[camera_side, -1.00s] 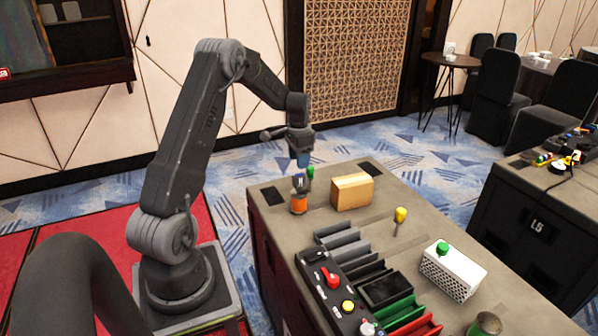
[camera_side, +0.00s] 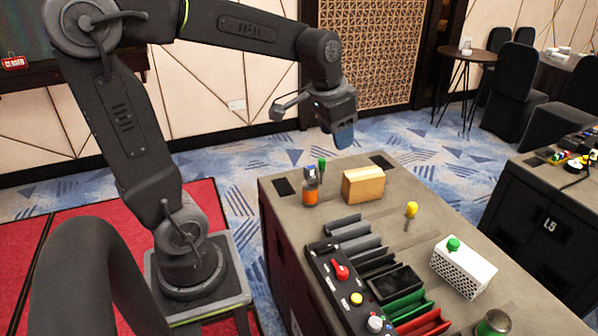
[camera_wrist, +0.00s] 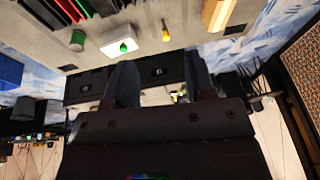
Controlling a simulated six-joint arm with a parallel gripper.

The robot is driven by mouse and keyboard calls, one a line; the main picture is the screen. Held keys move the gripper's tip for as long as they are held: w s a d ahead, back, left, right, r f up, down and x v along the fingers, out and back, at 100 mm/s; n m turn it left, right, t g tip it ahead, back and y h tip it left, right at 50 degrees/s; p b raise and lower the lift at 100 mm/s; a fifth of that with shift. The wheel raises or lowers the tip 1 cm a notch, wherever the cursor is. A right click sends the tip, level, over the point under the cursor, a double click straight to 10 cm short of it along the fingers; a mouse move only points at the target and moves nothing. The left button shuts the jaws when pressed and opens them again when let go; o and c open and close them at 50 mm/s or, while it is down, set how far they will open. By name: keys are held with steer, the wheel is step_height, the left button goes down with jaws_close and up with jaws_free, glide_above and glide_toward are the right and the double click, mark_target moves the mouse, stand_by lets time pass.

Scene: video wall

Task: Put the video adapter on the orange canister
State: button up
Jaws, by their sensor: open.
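The orange canister (camera_side: 310,196) stands upright near the far left of the grey-topped case in the side view. I cannot make out the canister in the wrist view.
A tan block (camera_side: 363,185) stands right of the canister, and a green-topped item (camera_side: 322,164) is just behind it. A yellow-topped item (camera_side: 411,210), white perforated box (camera_side: 462,268), grey slots (camera_side: 352,232) and a control panel (camera_side: 345,285) are nearer. Bare surface lies around the yellow-topped item.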

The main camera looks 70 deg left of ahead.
steer(key=s+d+t+h, duration=0.1)
steer(key=s+d+t, duration=0.1)
steer(key=s+d, duration=0.8)
steer(key=shift+s+f, duration=0.4)
steer(key=shift+s, duration=0.6)
